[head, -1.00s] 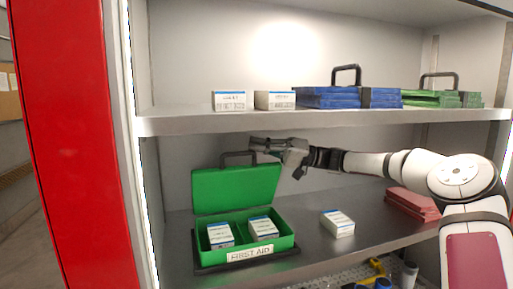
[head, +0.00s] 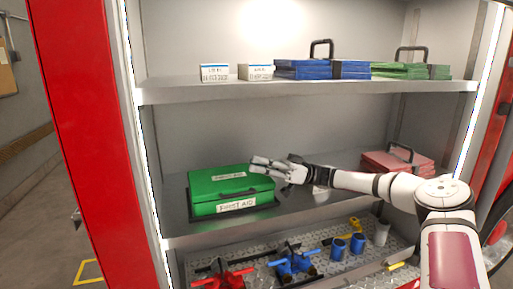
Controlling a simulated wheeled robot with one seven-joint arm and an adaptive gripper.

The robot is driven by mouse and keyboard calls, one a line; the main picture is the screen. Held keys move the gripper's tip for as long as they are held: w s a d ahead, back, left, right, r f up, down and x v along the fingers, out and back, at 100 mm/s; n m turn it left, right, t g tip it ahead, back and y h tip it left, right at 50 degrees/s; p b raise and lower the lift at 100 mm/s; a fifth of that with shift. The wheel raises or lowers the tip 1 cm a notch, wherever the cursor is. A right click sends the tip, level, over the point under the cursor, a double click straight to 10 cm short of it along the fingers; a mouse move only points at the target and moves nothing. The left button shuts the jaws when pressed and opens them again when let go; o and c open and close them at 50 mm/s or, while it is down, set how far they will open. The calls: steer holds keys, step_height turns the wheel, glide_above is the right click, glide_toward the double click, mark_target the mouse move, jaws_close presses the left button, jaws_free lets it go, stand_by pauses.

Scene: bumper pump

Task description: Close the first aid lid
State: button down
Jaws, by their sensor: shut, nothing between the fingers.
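The green first aid box (head: 205,209) sits on the middle shelf, on a dark tray. Its green lid (head: 228,184) is down flat over the box, and the small boxes inside are hidden. A white "FIRST AID" label shows on the front. My gripper (head: 256,167) is shut and empty, just above the right part of the lid; I cannot tell whether it touches the lid.
Red cases (head: 398,162) lie at the shelf's right. The upper shelf (head: 300,87) holds cartons and cases. Below are red and blue valve fittings (head: 292,263) and blue cups (head: 347,244).

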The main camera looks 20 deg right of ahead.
steer(key=shift+s+f, duration=0.3)
steer(key=shift+f, duration=0.4)
steer(key=shift+s+f, duration=0.25)
steer(key=shift+f, duration=0.45)
steer(key=d, duration=1.3)
steer(key=shift+f, duration=0.2)
